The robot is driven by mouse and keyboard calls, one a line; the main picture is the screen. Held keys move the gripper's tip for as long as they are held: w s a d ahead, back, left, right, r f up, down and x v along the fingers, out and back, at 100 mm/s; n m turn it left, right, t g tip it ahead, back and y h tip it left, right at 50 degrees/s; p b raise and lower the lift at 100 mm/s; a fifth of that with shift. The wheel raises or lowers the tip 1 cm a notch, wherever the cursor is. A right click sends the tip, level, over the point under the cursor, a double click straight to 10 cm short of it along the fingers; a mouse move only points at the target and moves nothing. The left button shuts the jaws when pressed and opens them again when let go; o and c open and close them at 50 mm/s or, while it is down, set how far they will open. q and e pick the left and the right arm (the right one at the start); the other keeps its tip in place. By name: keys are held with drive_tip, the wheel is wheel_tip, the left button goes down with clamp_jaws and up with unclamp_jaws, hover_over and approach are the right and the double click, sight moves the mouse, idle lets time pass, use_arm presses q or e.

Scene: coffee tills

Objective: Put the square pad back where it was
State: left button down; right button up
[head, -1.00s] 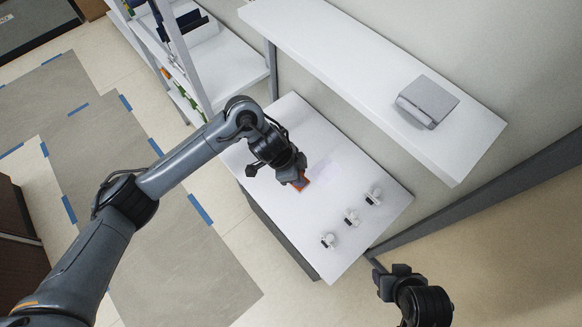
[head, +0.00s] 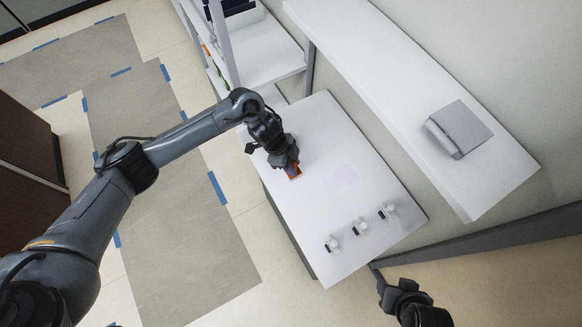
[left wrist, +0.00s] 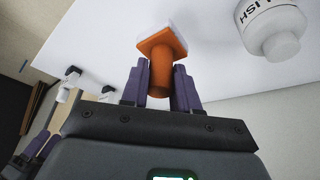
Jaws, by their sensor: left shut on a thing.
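The square pad (left wrist: 163,43) is an orange square block with a rounded orange handle and a pale face. My left gripper (left wrist: 160,85) is shut on its handle in the left wrist view. In the head view the left gripper (head: 291,168) and the orange pad (head: 294,175) are over the upper left part of the white tabletop (head: 330,130). I cannot tell whether the pad touches the top. A faint purplish patch (head: 345,177) lies on the tabletop to the right, apart from the pad. My right gripper (head: 390,290) hangs off the table's lower right; its jaw opening is unclear.
A white bottle (left wrist: 272,25) with lettering ending "LISH" is close beside the pad in the left wrist view. A white shelf (head: 390,70) bearing a grey box (head: 460,130) runs along the wall.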

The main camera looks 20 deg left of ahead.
use_arm(q)
drive_tip(key=shift+a+f, duration=0.2)
drive_tip(key=shift+f, duration=0.1)
wheel_tip(320, 180, down, 4)
drive_tip(key=shift+r, duration=0.25)
drive_tip(key=shift+w, duration=0.1)
drive_tip(key=shift+f, duration=0.1)
drive_tip(key=shift+f, duration=0.15)
drive_tip(key=c, duration=0.9)
unclamp_jaws()
